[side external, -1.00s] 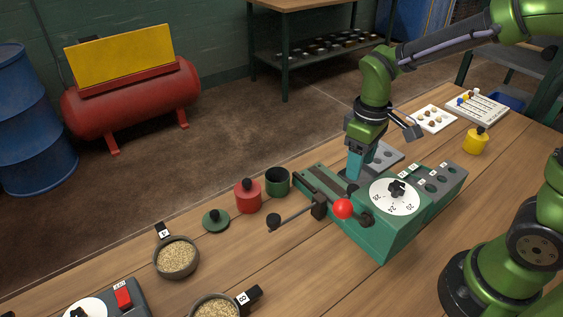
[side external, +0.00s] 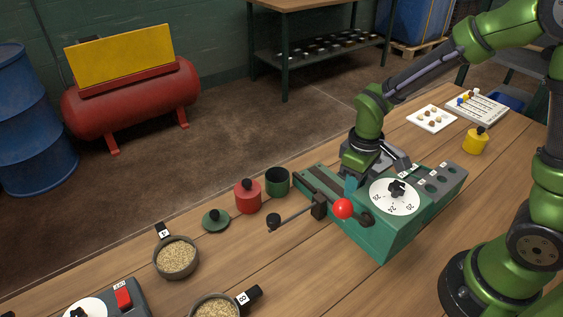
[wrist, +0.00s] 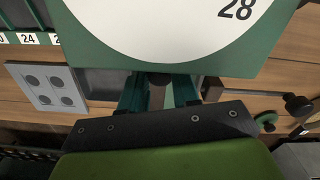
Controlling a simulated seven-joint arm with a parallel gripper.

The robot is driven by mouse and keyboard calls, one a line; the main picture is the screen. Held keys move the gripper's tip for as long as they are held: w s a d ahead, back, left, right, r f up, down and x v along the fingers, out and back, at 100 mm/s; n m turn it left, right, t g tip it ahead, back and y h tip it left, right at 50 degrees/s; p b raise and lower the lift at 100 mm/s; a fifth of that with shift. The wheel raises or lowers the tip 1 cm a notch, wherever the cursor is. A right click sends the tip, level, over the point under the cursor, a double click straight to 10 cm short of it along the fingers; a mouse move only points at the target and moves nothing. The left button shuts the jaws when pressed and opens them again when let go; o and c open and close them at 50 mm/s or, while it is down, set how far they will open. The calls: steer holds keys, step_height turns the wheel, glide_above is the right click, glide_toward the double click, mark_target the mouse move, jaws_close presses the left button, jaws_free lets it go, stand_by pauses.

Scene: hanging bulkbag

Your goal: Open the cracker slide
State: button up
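The cracker is a green machine (side external: 384,240) on the bench with a white numbered dial (side external: 395,205). A small dark knob (wrist: 158,78), apparently that of the slide, shows at the machine's edge in the wrist view; the side view hides it. My gripper (side external: 351,187) is low against the machine's far side, behind the dial housing. In the wrist view its two teal fingers (wrist: 159,92) stand apart, one on each side of the knob. Contact with the knob cannot be made out.
A red ball (side external: 343,208) and a lever with a black end (side external: 273,222) stick out of the machine. A red canister (side external: 248,197) and a green cup (side external: 278,181) stand to its left.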

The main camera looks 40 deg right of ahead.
jaws_close()
steer(key=w, duration=1.1)
steer(key=shift+w+r, duration=0.1)
steer(key=shift+w, duration=0.2)
steer(key=o, duration=0.7)
jaws_free()
steer(key=shift+c, duration=0.2)
step_height(320, 180, up, 17)
